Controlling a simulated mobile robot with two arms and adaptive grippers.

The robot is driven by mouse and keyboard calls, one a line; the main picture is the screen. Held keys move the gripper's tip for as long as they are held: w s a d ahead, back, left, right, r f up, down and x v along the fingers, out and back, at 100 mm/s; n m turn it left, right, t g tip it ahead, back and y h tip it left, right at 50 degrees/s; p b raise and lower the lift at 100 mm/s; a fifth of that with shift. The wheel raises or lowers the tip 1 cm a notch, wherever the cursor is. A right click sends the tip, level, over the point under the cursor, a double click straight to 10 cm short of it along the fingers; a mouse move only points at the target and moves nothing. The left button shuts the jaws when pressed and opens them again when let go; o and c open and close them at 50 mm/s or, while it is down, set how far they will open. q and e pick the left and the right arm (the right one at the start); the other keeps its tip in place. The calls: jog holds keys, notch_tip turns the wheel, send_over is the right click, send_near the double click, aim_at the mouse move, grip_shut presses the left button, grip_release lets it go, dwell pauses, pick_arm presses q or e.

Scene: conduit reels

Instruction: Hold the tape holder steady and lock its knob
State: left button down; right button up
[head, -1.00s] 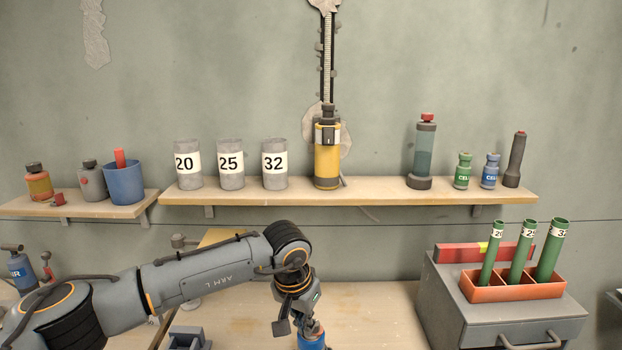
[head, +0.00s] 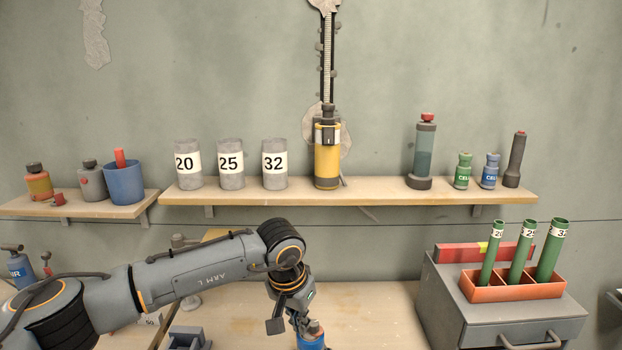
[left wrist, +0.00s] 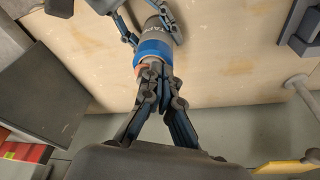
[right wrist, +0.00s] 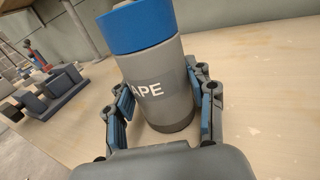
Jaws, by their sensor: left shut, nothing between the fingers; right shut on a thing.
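The tape holder (right wrist: 165,82) is a grey cylinder with a TAPE label and a blue upper band. It stands upright on the bench in the right wrist view. My right gripper (right wrist: 163,108) is shut around its grey body, a finger on each side. In the left wrist view the holder (left wrist: 152,48) shows its blue end towards my left gripper (left wrist: 155,80). The left fingers are together, empty, at that end, partly covering an orange-red part, probably the knob (left wrist: 142,70). I cannot tell whether they touch it.
A grey drawer unit (head: 500,322) with an orange tray (head: 515,290) of green tubes stands at the right. A wall shelf (head: 380,192) carries numbered grey cups and bottles. A small grey fixture (head: 187,338) is at the lower left. Bare bench (head: 375,310) lies between.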

pick_arm(q)
jog(key=v, duration=0.3)
jog(key=w+v, duration=0.1)
jog(key=v, duration=0.1)
jog(key=shift+d+r, duration=0.3)
jog(key=shift+s+d+f, duration=0.15)
jog(key=shift+d+f, duration=0.15)
jog(key=shift+f, duration=0.7)
jog(key=shift+s+d+f, duration=0.15)
jog(key=shift+d+f, duration=0.15)
jog(key=shift+f, duration=0.7)
jog(key=shift+s+d+f, duration=0.15)
jog(key=shift+d+f, duration=0.15)
jog(key=shift+f, duration=0.7)
jog(key=shift+w+d, duration=0.1)
jog(key=shift+w, duration=0.2)
